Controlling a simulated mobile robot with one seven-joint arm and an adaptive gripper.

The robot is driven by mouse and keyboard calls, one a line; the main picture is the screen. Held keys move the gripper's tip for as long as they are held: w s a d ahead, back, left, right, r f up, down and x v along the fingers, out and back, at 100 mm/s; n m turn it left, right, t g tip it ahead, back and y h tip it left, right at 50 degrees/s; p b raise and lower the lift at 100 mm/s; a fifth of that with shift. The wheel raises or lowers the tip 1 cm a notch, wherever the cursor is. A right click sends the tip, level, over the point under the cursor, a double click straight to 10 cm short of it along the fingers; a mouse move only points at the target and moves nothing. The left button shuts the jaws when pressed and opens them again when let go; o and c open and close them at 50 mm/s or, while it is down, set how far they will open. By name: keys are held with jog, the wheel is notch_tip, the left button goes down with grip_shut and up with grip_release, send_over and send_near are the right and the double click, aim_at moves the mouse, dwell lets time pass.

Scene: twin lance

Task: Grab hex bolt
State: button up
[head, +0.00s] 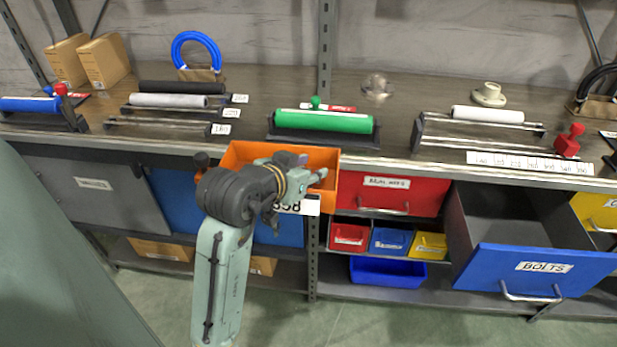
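I cannot make out a hex bolt in the head view. A blue-fronted drawer labelled BOLTS (540,267) stands pulled open at the right. Its visible inside is dark and no bolt shows in it; the near part is hidden behind the front panel. My gripper (305,178) is at the orange bin (325,158) in the middle, far left of the open drawer. My wrist hides part of the bin and its contents. The fingers are small and blend with the wrist, so their opening is unclear.
A closed red drawer (390,195) sits between my gripper and the open drawer, with small red, blue (390,241) and yellow bins below. The shelf above (400,140) holds a green roller (322,121), a white roller (487,115) and a red clamp-like piece (568,141). The floor in front is clear.

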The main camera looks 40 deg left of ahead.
grip_shut()
jog(key=shift+r, duration=0.1)
dwell(0.6)
